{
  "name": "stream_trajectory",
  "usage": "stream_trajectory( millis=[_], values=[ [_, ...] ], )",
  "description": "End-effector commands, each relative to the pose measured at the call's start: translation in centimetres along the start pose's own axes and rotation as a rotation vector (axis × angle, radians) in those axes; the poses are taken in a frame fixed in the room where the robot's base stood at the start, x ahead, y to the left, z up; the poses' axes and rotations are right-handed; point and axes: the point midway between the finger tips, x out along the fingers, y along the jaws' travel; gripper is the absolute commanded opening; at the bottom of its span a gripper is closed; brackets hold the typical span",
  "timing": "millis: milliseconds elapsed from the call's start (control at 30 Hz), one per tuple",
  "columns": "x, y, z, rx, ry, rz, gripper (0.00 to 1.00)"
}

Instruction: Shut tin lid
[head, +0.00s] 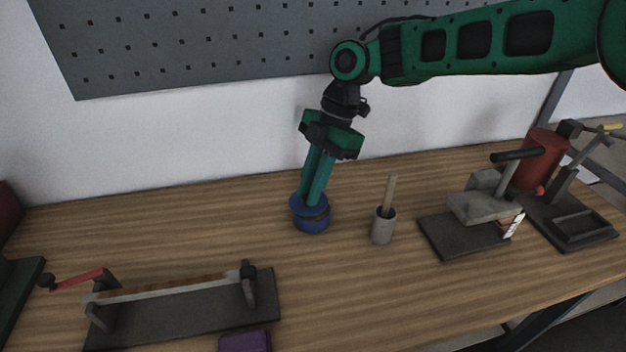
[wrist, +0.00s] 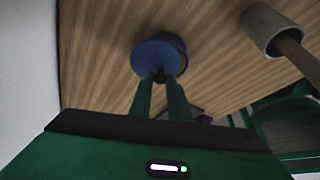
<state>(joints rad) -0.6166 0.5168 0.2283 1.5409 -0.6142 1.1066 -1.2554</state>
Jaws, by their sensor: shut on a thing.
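A round blue tin (head: 311,222) stands on the wooden bench, with its blue lid (head: 297,205) at the top. The lid looks tilted, with a brownish band showing between it and the tin body. The lid also shows as a blue disc in the wrist view (wrist: 156,57), with the dark tin body (wrist: 176,42) partly behind it. My gripper (head: 314,202) points down at the lid with its green fingers close together. In the wrist view the fingertips (wrist: 160,80) are shut on a small dark knob of the lid. The fingers hide part of the lid.
A grey cup (head: 383,228) with a wooden stick stands just right of the tin. A clamp-like device on a dark base (head: 440,238) stands farther right. A fixture with a red handle (head: 185,310) and a purple block (head: 245,341) lie front left. The bench left of the tin is clear.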

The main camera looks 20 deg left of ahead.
Motion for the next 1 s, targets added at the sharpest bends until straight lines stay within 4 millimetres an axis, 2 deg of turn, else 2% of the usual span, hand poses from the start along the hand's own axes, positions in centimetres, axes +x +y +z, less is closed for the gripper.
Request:
stream_trajectory(
  millis=[233, 500, 1000],
  values=[
    [-0.2, -0.7, 0.1, -0.182, -0.004, -0.072, 0.0],
    [-0.3, -1.3, 0.2, -0.313, -0.005, -0.126, 0.0],
    [-0.4, -1.6, 0.3, -0.377, -0.006, -0.152, 0.0]
  ],
)
